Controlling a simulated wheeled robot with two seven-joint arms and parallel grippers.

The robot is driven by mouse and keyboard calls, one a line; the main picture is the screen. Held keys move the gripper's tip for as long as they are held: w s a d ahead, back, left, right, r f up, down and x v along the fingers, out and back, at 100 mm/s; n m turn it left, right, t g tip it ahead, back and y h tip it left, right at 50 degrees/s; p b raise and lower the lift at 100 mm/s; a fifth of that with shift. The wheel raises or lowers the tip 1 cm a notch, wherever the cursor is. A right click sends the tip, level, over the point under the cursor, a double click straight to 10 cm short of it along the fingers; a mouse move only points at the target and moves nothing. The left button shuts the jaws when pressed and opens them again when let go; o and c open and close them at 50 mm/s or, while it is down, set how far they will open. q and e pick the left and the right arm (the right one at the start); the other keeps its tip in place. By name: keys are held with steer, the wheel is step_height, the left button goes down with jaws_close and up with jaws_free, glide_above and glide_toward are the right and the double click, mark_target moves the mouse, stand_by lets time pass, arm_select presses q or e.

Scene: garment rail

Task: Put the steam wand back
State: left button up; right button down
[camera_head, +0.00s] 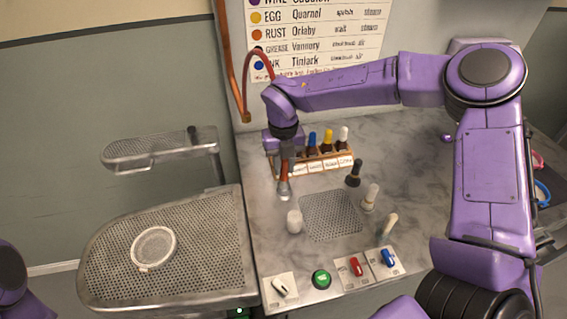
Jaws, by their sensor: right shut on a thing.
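The steam wand (284,187) has a reddish-brown handle and a pale metal head. It hangs roughly upright, head down, above the left part of the marble counter. My right gripper (286,157) reaches in from the right and is shut on the wand's upper part, which its fingers partly hide. A copper pipe (231,65) runs down the wall to the left of the gripper and ends in a hook-like bend, with a thin hose arching from it toward my right wrist. I cannot make out a separate wand holder. My left gripper is out of view.
A rack of capped bottles (318,160) stands just behind the wand. Several small bottles and brushes surround a perforated drain (330,215). Switches and a green button (321,278) line the front edge.

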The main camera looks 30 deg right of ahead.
steer(key=shift+f, duration=0.3)
steer(key=shift+f+b, duration=0.4)
steer(key=shift+f, duration=0.15)
steer(key=shift+f, duration=0.2)
stand_by(0.4)
steer(key=c, duration=0.5)
jaws_free()
stand_by(0.4)
steer(key=shift+r+p, duration=3.05)
steer(key=shift+r, duration=0.75)
